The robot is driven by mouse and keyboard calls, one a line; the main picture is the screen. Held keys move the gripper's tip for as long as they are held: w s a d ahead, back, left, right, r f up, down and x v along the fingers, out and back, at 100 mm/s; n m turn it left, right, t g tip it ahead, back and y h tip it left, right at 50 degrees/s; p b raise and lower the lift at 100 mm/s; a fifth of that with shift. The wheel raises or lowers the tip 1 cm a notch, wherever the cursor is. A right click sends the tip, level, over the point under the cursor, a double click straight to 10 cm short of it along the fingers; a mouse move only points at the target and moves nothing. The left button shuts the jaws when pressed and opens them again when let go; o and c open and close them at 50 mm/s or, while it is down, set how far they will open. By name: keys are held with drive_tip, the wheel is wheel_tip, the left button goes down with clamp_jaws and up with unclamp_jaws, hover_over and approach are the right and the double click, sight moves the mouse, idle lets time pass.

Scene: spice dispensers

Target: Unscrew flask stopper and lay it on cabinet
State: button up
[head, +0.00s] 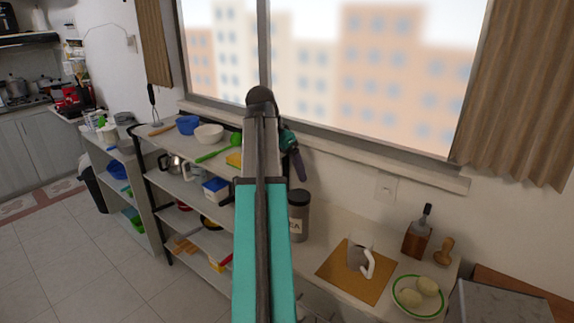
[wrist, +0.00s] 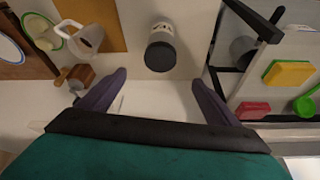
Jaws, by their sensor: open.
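A dark cylindrical flask (head: 299,218) with a pale lettered label and a dark stopper (head: 299,196) stands upright on the cabinet top (head: 335,222). In the wrist view, the flask's pale label (wrist: 163,28) and dark stopper (wrist: 160,56) show ahead of the gap between my fingers. My gripper (wrist: 158,92) is open and empty, its two purple fingers wide apart and clear of the stopper. In the head view, my gripper (head: 298,167) shows in part above and behind the flask, beyond my arm. My arm hides part of the cabinet.
A white mug (head: 358,258) stands on a brown mat (head: 336,272). A green-rimmed plate (head: 408,303), a wooden box (head: 417,240) and a wooden stamper-like piece (head: 444,252) are further right. An open shelf (head: 150,185) with dishes is on the left. Bare cabinet top surrounds the flask.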

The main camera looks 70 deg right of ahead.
sight(299, 195)
drive_tip(key=shift+p+x, duration=1.75)
drive_tip(key=shift+x, duration=4.75)
drive_tip(key=c, duration=1.2)
drive_tip(key=shift+a, duration=0.1)
drive_tip(key=n+t, duration=0.1)
drive_tip(key=n, duration=0.2)
drive_tip(key=shift+s+p, duration=0.1)
drive_tip(key=shift+p, duration=0.25)
drive_tip(key=shift+n+t+p, duration=0.35)
drive_tip(key=shift+n+t, duration=0.55)
drive_tip(key=shift+n, duration=1)
drive_tip(key=shift+n+t, duration=0.4)
drive_tip(key=shift+n, duration=0.8)
